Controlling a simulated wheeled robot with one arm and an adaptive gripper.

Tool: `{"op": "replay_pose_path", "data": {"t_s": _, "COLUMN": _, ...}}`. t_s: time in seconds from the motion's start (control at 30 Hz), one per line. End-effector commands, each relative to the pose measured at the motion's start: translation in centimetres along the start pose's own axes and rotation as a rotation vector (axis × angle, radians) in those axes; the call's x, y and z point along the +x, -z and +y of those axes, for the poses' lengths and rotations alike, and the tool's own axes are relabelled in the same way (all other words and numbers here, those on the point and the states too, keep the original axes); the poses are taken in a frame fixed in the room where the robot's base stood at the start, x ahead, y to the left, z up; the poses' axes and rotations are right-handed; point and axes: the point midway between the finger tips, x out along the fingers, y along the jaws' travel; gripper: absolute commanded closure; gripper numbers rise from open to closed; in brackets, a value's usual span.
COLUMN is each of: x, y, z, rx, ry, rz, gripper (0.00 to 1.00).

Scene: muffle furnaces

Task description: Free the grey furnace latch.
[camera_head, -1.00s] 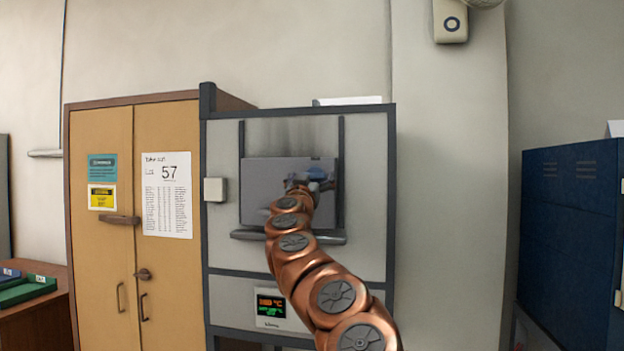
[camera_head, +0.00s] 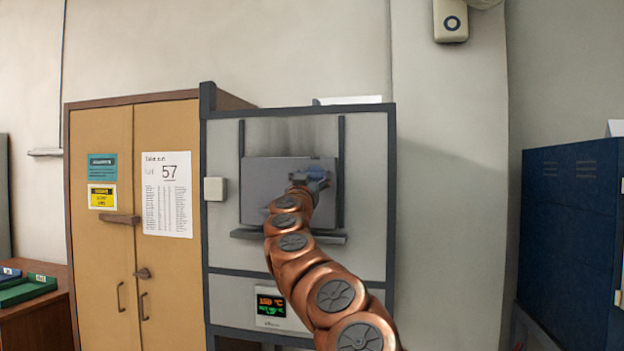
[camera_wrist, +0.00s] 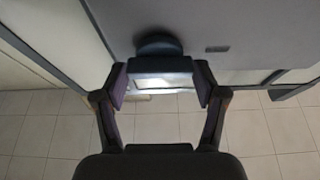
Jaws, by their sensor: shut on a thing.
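The grey furnace (camera_head: 225,135) stands in the middle of the head view, with a flat grey door panel (camera_head: 262,180) between two dark upright rails. The latch (camera_wrist: 158,46) shows in the wrist view as a dark round base with a block on the door's face. My gripper (camera_wrist: 160,82) has its two fingers on either side of the block and is shut on it. In the head view my gripper (camera_head: 314,179) is small at the upper right of the door, and the latch there is mostly hidden. I cannot tell whether the latch is turned.
A dark ledge (camera_head: 330,239) runs below the door, above a lit display (camera_head: 271,305). A tan cabinet (camera_head: 100,255) stands directly left, and a blue cabinet (camera_head: 570,230) stands at the right. Bare wall (camera_head: 450,200) lies between furnace and blue cabinet. Tiled floor (camera_wrist: 260,140) shows below the gripper.

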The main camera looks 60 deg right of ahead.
Motion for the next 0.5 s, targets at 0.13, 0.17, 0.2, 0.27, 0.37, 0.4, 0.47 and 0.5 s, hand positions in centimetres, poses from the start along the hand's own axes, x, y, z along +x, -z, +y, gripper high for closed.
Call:
{"op": "replay_pose_path", "data": {"t_s": 0.13, "x": 0.04, "y": 0.05, "z": -0.09, "rx": 0.045, "ry": -0.018, "rz": 0.000, "gripper": 0.64}}
{"op": "replay_pose_path", "data": {"t_s": 0.17, "x": 0.04, "y": 0.06, "z": -0.13, "rx": 0.059, "ry": -0.024, "rz": -0.001, "gripper": 0.64}}
{"op": "replay_pose_path", "data": {"t_s": 0.2, "x": 0.04, "y": 0.05, "z": -0.19, "rx": 0.079, "ry": -0.032, "rz": -0.001, "gripper": 0.64}}
{"op": "replay_pose_path", "data": {"t_s": 0.27, "x": 0.05, "y": 0.06, "z": -0.24, "rx": 0.116, "ry": -0.048, "rz": -0.001, "gripper": 0.64}}
{"op": "replay_pose_path", "data": {"t_s": 0.37, "x": 0.07, "y": 0.08, "z": -0.32, "rx": 0.189, "ry": -0.079, "rz": -0.001, "gripper": 0.64}}
{"op": "replay_pose_path", "data": {"t_s": 0.4, "x": 0.08, "y": 0.07, "z": -0.41, "rx": 0.222, "ry": -0.091, "rz": -0.002, "gripper": 0.64}}
{"op": "replay_pose_path", "data": {"t_s": 0.47, "x": 0.09, "y": 0.10, "z": -0.49, "rx": 0.274, "ry": -0.111, "rz": -0.003, "gripper": 0.64}}
{"op": "replay_pose_path", "data": {"t_s": 0.5, "x": 0.10, "y": 0.16, "z": -0.46, "rx": 0.310, "ry": -0.127, "rz": -0.002, "gripper": 0.64}}
